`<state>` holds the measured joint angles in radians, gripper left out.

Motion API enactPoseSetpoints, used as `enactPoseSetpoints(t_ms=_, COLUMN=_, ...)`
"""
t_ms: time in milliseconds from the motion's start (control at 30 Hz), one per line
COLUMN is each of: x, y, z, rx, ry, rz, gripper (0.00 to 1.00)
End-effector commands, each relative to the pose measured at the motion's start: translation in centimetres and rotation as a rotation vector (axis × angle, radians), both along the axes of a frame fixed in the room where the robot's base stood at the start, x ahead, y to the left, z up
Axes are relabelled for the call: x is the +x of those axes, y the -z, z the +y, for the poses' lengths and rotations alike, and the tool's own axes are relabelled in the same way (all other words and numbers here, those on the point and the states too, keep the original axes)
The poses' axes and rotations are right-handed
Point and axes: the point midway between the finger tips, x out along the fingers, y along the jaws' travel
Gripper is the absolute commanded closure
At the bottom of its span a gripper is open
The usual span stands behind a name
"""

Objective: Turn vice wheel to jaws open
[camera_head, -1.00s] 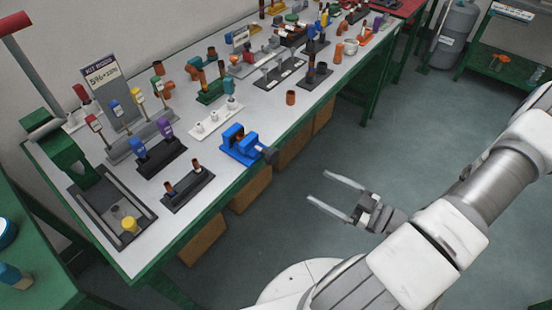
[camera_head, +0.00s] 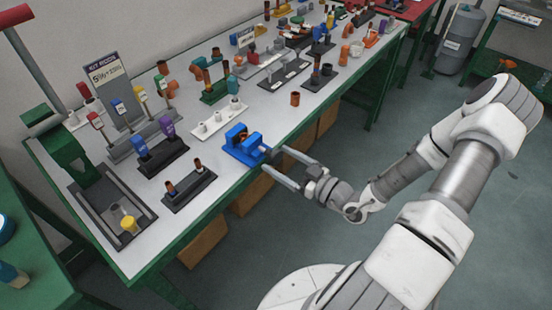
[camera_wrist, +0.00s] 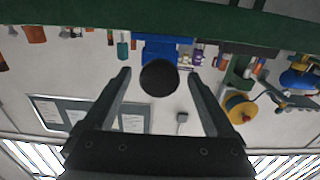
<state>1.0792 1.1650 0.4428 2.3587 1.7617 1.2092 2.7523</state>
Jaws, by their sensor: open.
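The blue vice (camera_head: 238,143) sits at the front edge of the white-topped bench. Its dark round wheel (camera_head: 268,153) faces out over the edge, partly hidden by my gripper in the head view. In the wrist view the wheel (camera_wrist: 159,78) is a black disc between the fingers, near their tips, with the blue vice body (camera_wrist: 160,46) behind it. My gripper (camera_head: 273,164) is open, its fingers spread on either side of the wheel. A gap shows between the wheel and each finger in the wrist view, so no contact is visible there.
A black holder with two posts (camera_head: 189,188) stands left of the vice on the bench (camera_head: 165,236). A white rack (camera_head: 220,119) stands behind the vice. A small brown cup (camera_head: 295,99) stands to its right. The floor in front of the bench is clear.

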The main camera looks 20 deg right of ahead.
Motion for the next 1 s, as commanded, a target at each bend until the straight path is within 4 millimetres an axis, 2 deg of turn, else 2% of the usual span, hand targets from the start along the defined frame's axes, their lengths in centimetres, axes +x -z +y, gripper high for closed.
enactPoseSetpoints(t_ms=200, x=1.4, y=0.0, z=1.1, rx=0.0, ry=0.0, rz=0.001, gripper=0.1)
enactPoseSetpoints(t_ms=500, x=1.5, y=0.0, z=1.1, rx=0.0, ry=0.001, rz=0.001, gripper=0.12)
enactPoseSetpoints(t_ms=900, x=1.5, y=0.0, z=1.1, rx=0.0, ry=0.0, rz=0.001, gripper=0.84)
enactPoseSetpoints(t_ms=967, x=1.5, y=0.0, z=1.1, rx=0.0, ry=0.0, rz=0.001, gripper=0.94)
enactPoseSetpoints(t_ms=1000, x=1.5, y=0.0, z=1.1, rx=-0.001, ry=0.0, rz=0.001, gripper=0.94)
